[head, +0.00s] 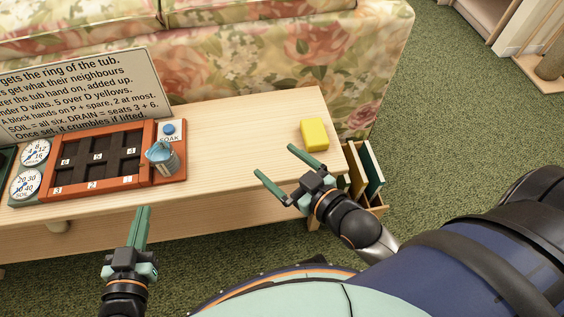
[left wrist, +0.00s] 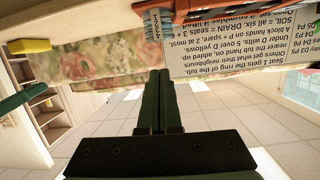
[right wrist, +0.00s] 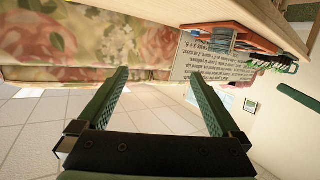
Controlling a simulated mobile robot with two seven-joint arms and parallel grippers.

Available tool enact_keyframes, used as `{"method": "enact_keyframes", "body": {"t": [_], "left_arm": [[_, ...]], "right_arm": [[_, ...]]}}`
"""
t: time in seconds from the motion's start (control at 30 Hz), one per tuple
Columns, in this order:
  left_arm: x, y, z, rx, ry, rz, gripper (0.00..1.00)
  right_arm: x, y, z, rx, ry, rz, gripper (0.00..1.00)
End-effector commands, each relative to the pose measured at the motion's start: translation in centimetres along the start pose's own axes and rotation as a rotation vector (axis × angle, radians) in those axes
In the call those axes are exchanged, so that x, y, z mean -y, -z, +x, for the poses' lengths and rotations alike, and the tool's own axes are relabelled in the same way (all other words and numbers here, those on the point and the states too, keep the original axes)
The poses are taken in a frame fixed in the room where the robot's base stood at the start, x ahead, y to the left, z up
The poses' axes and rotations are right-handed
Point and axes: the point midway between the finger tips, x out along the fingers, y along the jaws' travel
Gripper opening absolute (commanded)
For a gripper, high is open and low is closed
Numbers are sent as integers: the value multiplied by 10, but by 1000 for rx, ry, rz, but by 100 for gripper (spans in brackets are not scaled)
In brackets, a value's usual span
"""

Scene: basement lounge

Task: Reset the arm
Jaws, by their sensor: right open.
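My left gripper (head: 142,208) is in front of the table's near edge in the head view. Its two fingers lie together with nothing seen between them, as the left wrist view (left wrist: 158,72) also shows. My right gripper (head: 274,160) is at the right part of the table's near edge, with its fingers spread. In the right wrist view (right wrist: 160,73) the gap between its fingers is empty. Its fingertips are close to a yellow block (head: 315,134) but apart from it. Neither gripper holds anything.
A wooden table (head: 235,135) carries a brown tray (head: 145,138) with dark cells, dials (head: 25,184), a blue-topped cup (head: 162,157) and a text sign (head: 85,92). A floral sofa (head: 270,50) stands behind. A rack (head: 362,175) is beside the table's right end.

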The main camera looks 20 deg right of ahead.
Motion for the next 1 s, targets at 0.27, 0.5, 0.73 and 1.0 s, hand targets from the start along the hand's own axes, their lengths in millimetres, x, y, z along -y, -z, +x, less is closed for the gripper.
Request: {"method": "enact_keyframes", "body": {"t": [0.27, 0.5, 0.73, 1.0], "left_arm": [[0, 0, 0, -1, 0, 0, 0], [1, 11, -8, 44, 1, -15, 0], [3, 22, -31, 198, 6, -60, 0], [3, 24, -68, 382, 15, -116, 0]], "right_arm": [[-1, 1, -3, -8, -8, -11, 100], [-2, 12, -10, 39, -9, 4, 100], [-4, 22, -34, 192, -14, 51, 100], [-3, 24, -70, 375, -22, 108, 100]]}}
